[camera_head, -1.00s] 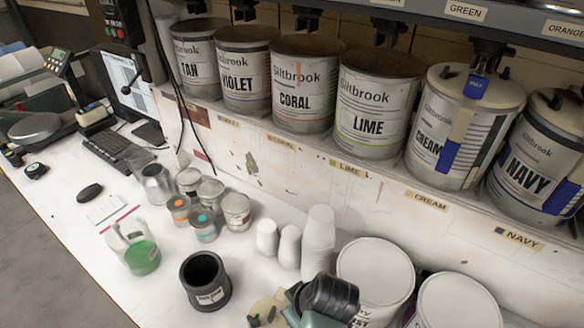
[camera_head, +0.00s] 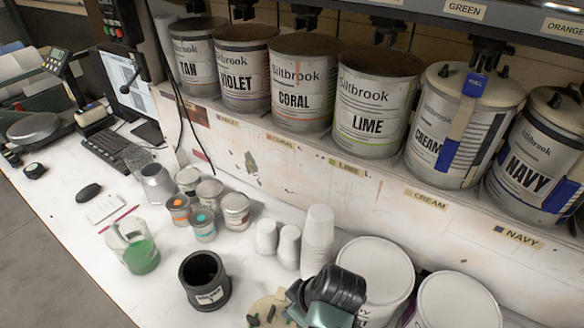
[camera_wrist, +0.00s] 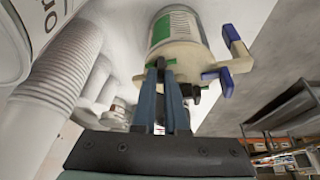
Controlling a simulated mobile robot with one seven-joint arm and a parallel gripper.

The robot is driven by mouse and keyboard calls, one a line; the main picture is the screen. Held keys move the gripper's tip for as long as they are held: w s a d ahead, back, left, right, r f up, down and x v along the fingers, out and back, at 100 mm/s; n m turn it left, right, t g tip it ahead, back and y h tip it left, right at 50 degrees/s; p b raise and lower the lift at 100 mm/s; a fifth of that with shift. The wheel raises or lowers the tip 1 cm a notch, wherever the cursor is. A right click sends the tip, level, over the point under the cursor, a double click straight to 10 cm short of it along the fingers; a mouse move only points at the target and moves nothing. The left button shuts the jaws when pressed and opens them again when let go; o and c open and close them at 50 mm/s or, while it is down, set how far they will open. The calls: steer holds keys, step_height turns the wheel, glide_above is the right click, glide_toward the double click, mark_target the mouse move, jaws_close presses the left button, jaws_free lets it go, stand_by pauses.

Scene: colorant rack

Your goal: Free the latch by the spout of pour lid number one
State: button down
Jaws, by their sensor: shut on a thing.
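A pour lid (camera_wrist: 190,58), cream-coloured, sits on a can (camera_wrist: 175,28) with a white and green label in the wrist view. It has a blue-ended arm (camera_wrist: 236,50), blue pads and a small green latch (camera_wrist: 172,61) at its near edge. My gripper (camera_wrist: 161,66) has its fingertips at this green latch and is shut on it; the fingers hide part of it. In the head view the lid (camera_head: 262,308) shows at the bottom edge, partly cut off, with my gripper hidden behind my wrist. I cannot read a number on the lid.
White tubs (camera_head: 376,268) stand right of my wrist, with stacked white cups (camera_head: 318,232) behind it. A black pot (camera_head: 205,278) stands to the left. Small tins (camera_head: 236,208) and a green-filled jug (camera_head: 140,258) are farther left. Labelled paint cans (camera_head: 374,105) line the shelf above.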

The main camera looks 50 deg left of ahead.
steer(key=shift+n, duration=0.5)
stand_by(1.8)
steer(key=c, duration=0.9)
jaws_free()
steer(key=shift+c, duration=0.2)
steer(key=p+v, duration=0.4)
steer(key=v, duration=0.9)
steer(key=shift+w, duration=0.15)
